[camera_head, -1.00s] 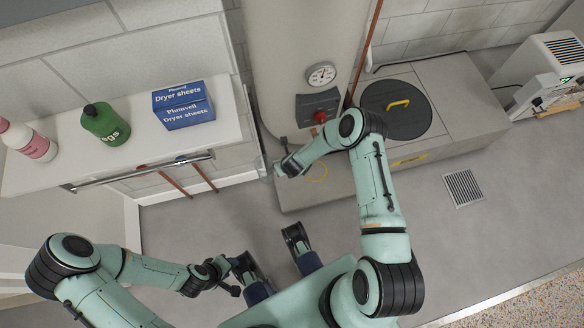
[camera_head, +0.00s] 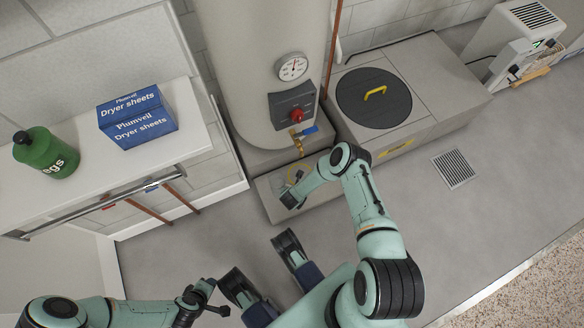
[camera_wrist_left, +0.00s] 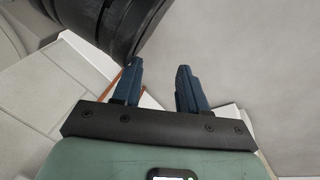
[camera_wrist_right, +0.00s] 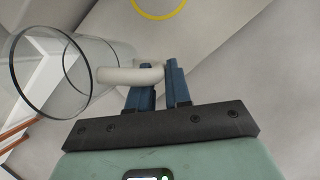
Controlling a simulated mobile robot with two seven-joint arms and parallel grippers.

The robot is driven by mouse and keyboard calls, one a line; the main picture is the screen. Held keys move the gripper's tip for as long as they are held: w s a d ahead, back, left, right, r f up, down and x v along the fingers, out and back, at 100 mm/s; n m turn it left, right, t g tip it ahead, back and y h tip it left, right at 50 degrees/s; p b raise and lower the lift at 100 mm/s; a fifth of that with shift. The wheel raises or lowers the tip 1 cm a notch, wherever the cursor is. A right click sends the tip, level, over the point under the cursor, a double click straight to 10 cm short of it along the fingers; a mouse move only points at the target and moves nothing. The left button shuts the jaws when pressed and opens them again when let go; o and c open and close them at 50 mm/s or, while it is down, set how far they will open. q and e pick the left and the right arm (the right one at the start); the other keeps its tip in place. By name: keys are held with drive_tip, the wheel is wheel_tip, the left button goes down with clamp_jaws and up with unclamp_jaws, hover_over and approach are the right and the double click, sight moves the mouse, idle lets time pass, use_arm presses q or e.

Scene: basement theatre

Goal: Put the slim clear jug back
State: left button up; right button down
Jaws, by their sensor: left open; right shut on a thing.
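The slim clear jug (camera_wrist_right: 88,68) shows in the right wrist view, a transparent cylinder with an open round rim at the left and a pale handle (camera_wrist_right: 128,76). My right gripper (camera_wrist_right: 160,68) is shut on that handle. In the head view my right gripper (camera_head: 290,199) is over the low grey plinth (camera_head: 262,187) in front of the tank; I cannot make out the jug clearly there. My left gripper (camera_wrist_left: 160,70) is open with nothing between its fingers. In the head view the left arm's end is low at the left.
A white counter (camera_head: 55,190) at the left holds a green bottle (camera_head: 48,155) and blue dryer sheets boxes (camera_head: 138,115), with a rail along its front. The tank (camera_head: 262,60) has a blue-handled tap (camera_head: 308,131). A black round lid (camera_head: 372,100) lies right. Floor at the right is open.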

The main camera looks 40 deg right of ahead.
use_arm(q)
drive_tip(key=s+f+g+b, duration=0.2)
drive_tip(key=s+f, duration=0.2)
drive_tip(key=s, duration=0.1)
drive_tip(key=shift+s+a, duration=0.2)
drive_tip(key=shift+a, duration=0.15)
use_arm(e)
drive_tip(key=shift+f, duration=2.9)
use_arm(q)
drive_tip(key=shift+f, duration=0.2)
use_arm(e)
drive_tip(key=shift+f, duration=0.1)
drive_tip(key=c, duration=1.1)
unclamp_jaws()
use_arm(q)
drive_tip(key=shift+s, duration=0.1)
use_arm(e)
drive_tip(key=shift+o, duration=0.2)
